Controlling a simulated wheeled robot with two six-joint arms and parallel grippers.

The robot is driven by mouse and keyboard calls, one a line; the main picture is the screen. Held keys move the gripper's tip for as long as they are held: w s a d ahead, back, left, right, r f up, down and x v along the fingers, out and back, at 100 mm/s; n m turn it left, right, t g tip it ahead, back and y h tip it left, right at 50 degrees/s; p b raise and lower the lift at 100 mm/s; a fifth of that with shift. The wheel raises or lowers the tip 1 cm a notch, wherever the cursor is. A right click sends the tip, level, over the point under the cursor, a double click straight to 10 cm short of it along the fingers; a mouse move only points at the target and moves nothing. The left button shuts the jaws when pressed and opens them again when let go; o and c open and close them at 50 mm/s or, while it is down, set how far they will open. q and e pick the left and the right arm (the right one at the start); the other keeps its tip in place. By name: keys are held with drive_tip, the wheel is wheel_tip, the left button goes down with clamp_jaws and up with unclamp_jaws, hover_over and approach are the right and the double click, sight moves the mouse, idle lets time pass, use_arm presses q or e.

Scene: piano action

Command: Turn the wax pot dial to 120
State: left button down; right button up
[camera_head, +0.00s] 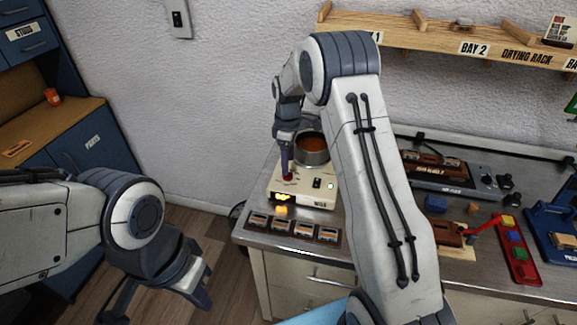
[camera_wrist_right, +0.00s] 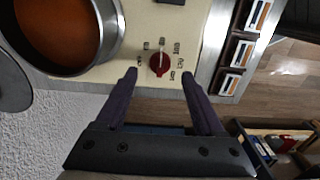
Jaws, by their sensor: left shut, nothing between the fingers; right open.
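The cream wax pot unit (camera_head: 318,196) stands on the metal bench, with a round metal pot of brown-orange wax (camera_head: 312,145) at its back. Its red dial (camera_wrist_right: 160,63) has a pale pointer line and small labels around it, too small to read. My right gripper (camera_wrist_right: 159,75) is open and points at the dial. In the right wrist view the dial lies between and just past the fingertips; I cannot tell whether they touch it. In the head view this gripper (camera_head: 287,167) is over the unit's left part. My left gripper (camera_head: 208,290) is shut and empty, over the floor at lower left.
A row of labelled small blocks (camera_head: 294,229) lies along the bench edge in front of the wax pot. My right arm hides the bench middle. A red tray with coloured blocks (camera_head: 516,250) is at right. A wooden drying rack (camera_head: 450,38) hangs on the wall.

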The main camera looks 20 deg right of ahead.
drive_tip(key=shift+f, duration=1.85)
clamp_jaws()
